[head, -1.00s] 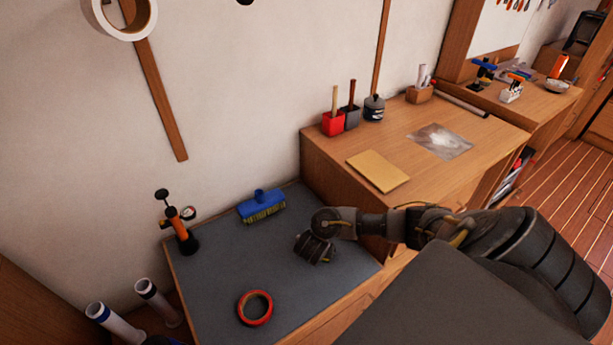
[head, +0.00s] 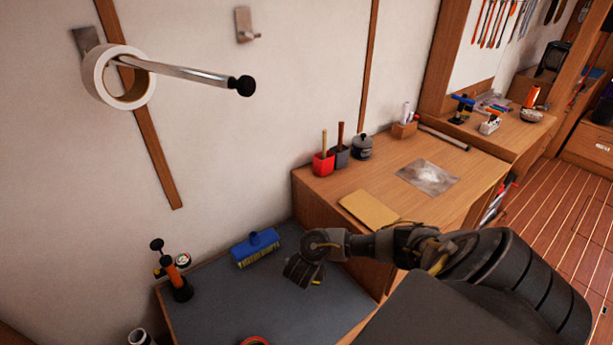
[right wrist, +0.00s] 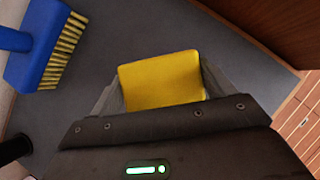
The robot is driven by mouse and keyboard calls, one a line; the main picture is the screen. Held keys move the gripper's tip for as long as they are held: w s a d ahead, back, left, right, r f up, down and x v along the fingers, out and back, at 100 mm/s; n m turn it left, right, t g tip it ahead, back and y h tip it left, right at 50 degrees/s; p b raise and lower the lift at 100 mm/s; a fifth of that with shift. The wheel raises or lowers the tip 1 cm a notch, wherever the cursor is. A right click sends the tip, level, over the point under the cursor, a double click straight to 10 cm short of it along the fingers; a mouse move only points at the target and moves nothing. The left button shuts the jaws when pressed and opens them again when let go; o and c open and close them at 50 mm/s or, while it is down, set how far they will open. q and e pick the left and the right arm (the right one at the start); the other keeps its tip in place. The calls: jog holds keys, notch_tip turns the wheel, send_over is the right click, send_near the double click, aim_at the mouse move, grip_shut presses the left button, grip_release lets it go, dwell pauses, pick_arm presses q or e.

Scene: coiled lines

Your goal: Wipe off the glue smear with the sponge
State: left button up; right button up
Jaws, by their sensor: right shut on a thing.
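The glue smear (head: 428,178) is a pale, greyish, cloudy patch on top of the wooden bench (head: 470,182), in the head view. My right gripper (head: 303,274) is over the grey worktop, to the lower left of the smear and well apart from it. In the right wrist view the yellow sponge (right wrist: 162,80) sits between the two fingers, and the gripper is shut on it. The sponge is hidden behind the gripper in the head view. My left gripper is not in view.
A tan sheet (head: 368,210) lies at the wooden bench's near edge, before the smear. Red (head: 323,165) and dark pots stand along the wall.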

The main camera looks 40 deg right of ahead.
notch_tip(320, 180, up, 2)
jog(key=shift+r+p, duration=0.1)
jog(key=shift+p, duration=0.65)
jog(key=shift+a, duration=0.1)
